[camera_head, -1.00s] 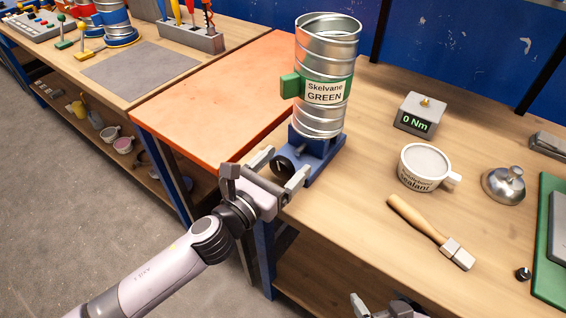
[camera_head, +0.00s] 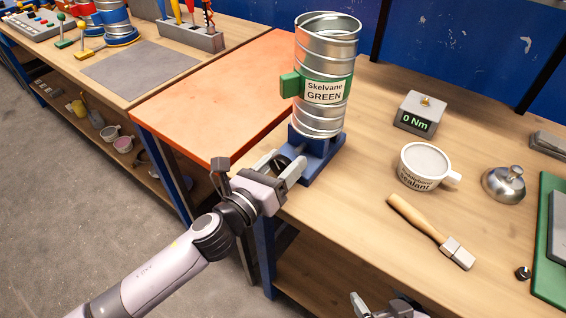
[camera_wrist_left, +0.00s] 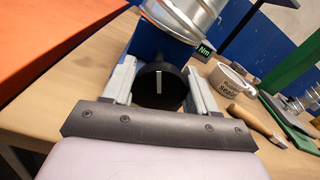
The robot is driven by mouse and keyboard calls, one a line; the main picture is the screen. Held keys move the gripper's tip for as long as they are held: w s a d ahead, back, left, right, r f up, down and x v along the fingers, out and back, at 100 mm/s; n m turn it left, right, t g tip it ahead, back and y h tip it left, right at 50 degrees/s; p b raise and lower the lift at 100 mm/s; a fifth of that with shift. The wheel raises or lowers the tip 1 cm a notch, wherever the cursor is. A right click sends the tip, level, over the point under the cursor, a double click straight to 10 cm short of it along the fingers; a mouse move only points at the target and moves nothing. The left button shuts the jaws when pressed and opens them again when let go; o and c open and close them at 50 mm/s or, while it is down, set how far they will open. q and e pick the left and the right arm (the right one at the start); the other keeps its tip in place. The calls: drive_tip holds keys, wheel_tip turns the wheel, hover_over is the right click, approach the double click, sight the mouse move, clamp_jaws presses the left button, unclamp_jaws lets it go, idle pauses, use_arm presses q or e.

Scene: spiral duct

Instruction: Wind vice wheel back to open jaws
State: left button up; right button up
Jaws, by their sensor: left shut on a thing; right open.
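The blue vice (camera_head: 318,160) stands at the bench's front left corner. A silver spiral duct (camera_head: 326,55) with a green band reading "Skelvane GREEN" stands upright in it. My left gripper (camera_head: 288,163) is at the front of the vice, its fingers on either side of the black vice wheel. In the left wrist view the wheel (camera_wrist_left: 161,88), with a pale line on its face, sits between the two fingers; the gripper is shut on it. The vice jaws are mostly hidden by the duct. My right gripper (camera_head: 385,305) shows only partly at the bottom edge, open, with nothing seen in it.
To the right on the bench are a meter (camera_head: 419,114) reading 0 Nm, a white sealant cup (camera_head: 424,167), a wooden-handled brush (camera_head: 430,230) and a metal bell-shaped object (camera_head: 503,185). Bench front is clear.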

use_arm(q)
drive_tip(key=shift+n, duration=0.9)
drive_tip(key=shift+s+f, duration=0.1)
drive_tip(key=shift+f, duration=0.15)
